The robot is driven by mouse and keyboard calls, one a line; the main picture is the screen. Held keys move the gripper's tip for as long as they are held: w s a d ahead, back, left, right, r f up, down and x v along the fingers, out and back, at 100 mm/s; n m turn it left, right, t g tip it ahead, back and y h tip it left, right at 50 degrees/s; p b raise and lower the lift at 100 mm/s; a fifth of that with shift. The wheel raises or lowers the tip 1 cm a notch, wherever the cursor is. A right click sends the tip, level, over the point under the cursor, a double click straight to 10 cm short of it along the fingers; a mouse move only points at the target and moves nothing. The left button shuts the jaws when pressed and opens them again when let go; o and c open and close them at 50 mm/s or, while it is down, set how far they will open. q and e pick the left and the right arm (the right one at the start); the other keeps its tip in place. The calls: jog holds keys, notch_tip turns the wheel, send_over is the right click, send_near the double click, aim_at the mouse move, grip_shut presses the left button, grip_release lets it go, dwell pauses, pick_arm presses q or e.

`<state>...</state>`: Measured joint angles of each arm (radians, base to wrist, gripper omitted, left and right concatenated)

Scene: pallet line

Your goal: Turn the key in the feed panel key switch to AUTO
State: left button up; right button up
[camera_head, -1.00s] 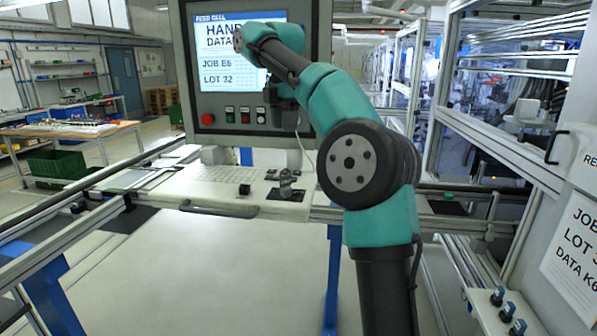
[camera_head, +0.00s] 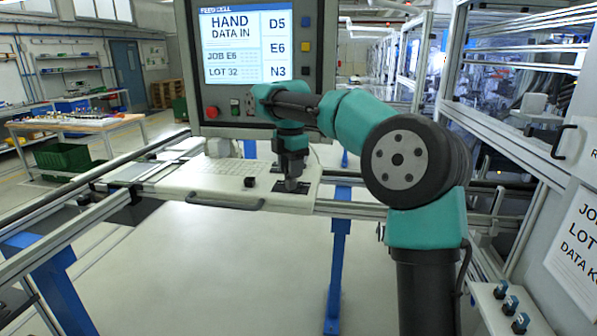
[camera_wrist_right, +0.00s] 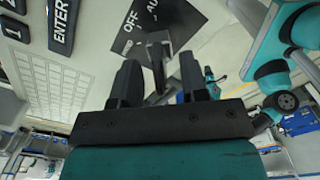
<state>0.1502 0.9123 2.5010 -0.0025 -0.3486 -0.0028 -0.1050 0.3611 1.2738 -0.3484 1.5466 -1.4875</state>
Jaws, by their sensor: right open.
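The key switch has a dark plate (camera_head: 281,187) on the pale console, below the screen. In the right wrist view the plate (camera_wrist_right: 127,42) carries the words OFF and AUTO. A grey key (camera_wrist_right: 156,48) stands out from it towards my gripper. My right gripper (camera_head: 290,183) points down at the switch and hides most of the key in the head view. In the wrist view the fingers of my right gripper (camera_wrist_right: 162,72) are open, with the key in the gap between them; I cannot tell whether they touch it. My left gripper is out of view.
The screen (camera_head: 245,45) reads HAND, DATA IN. A red button (camera_head: 212,112) sits below it. A handle bar (camera_head: 225,205) runs along the console's front edge.

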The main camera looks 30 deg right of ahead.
jog(key=shift+f, duration=0.65)
jog(key=shift+c, duration=0.4)
grip_shut()
